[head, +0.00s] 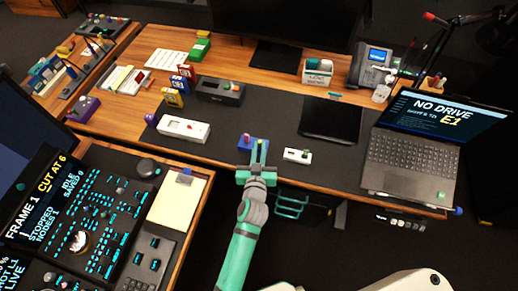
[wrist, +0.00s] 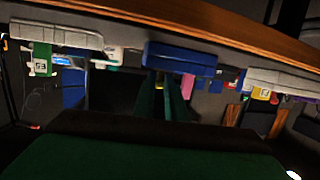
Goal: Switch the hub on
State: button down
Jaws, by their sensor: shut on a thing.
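My gripper (head: 258,152) is at the front edge of the wooden desk (head: 225,158), at a small blue box (head: 246,142). Its green fingers are close together and shut on part of the blue box. In the wrist view the fingers (wrist: 160,95) reach up to the same blue box (wrist: 180,58); the exact contact is hidden. A longer white unit (head: 183,128) with a small red part lies to the left. No label shows which of these is the hub.
An open laptop (head: 415,150) reading "NO DRIVE" stands at the right, beside a dark tablet (head: 331,120). A dark grey box (head: 219,91) lies farther back. A control console (head: 85,220) fills the lower left. The dark mat behind my gripper is mostly clear.

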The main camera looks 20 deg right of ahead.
jog(key=shift+r, duration=0.1)
jog(key=shift+w+d+r+g+y, duration=0.1)
jog(key=shift+w+r+g+y, duration=0.15)
jog(key=shift+g, duration=0.45)
jog(key=shift+w+d+r+g+y, duration=0.1)
jog(key=shift+w+r+g+y, duration=0.2)
jog(key=shift+g, duration=0.4)
jog(key=shift+w+d+m+g+y, duration=0.15)
jog(key=shift+g+y, duration=0.25)
jog(key=shift+g, duration=0.2)
jog(key=shift+d+m+g+y, duration=0.15)
jog(key=shift+g+y, duration=0.2)
jog(key=shift+g, duration=0.55)
jog(key=c, duration=1.8)
grip_release()
